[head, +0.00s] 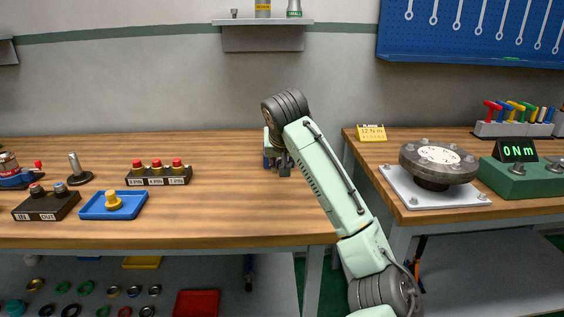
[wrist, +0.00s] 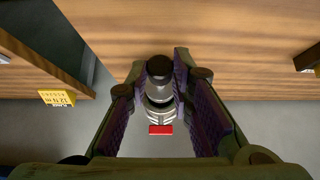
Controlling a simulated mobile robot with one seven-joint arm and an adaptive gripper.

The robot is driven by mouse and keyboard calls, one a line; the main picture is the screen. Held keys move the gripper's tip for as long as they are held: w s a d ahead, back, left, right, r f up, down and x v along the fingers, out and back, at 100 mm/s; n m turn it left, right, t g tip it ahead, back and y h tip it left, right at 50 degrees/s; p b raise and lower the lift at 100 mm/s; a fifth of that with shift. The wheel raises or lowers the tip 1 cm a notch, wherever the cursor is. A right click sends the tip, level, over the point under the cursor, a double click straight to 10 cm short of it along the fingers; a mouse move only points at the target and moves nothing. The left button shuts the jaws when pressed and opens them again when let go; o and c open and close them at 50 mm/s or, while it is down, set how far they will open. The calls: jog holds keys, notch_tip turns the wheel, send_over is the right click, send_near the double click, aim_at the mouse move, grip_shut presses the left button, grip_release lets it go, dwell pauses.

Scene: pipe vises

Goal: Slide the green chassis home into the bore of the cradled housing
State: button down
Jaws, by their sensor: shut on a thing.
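My gripper (head: 278,165) is over the right part of the wooden bench, fingers down, partly hidden behind my arm. In the wrist view my gripper (wrist: 158,112) is shut on a grey cylindrical part (wrist: 159,90) with a dark round end, a ribbed lower section and a small red block below. No green shows on it, so I cannot tell whether it is the chassis. At the left edge of the head view, a blue-based holder (head: 14,181) with a red knob carries a dark, reddish-banded round piece, cut off by the frame. I cannot tell whether this is the cradled housing; no bore shows.
A button box (head: 158,176), a blue tray (head: 92,207) with a yellow knob, a dark two-knob box (head: 46,204) and an upright metal pin (head: 75,168) stand on the left bench. A gap separates it from the right bench, which bears a round flange (head: 438,160). The bench's middle is clear.

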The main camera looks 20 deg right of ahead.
jog(key=shift+w+d+p, duration=0.2)
jog(key=shift+w+p, duration=0.3)
jog(key=shift+w, duration=0.35)
jog(key=shift+w+p, duration=0.1)
jog(key=shift+p, duration=0.2)
jog(key=shift+w+d+r, duration=0.1)
jog(key=shift+w, duration=0.05)
jog(key=shift+w+d+p, duration=0.25)
jog(key=shift+w+p, duration=0.5)
jog(key=shift+w, duration=0.05)
jog(key=shift+w+d+p, duration=0.2)
jog(key=shift+w+p, duration=0.5)
jog(key=shift+w, duration=0.1)
jog(key=c, duration=1.3)
grip_release()
jog(key=shift+c, duration=0.2)
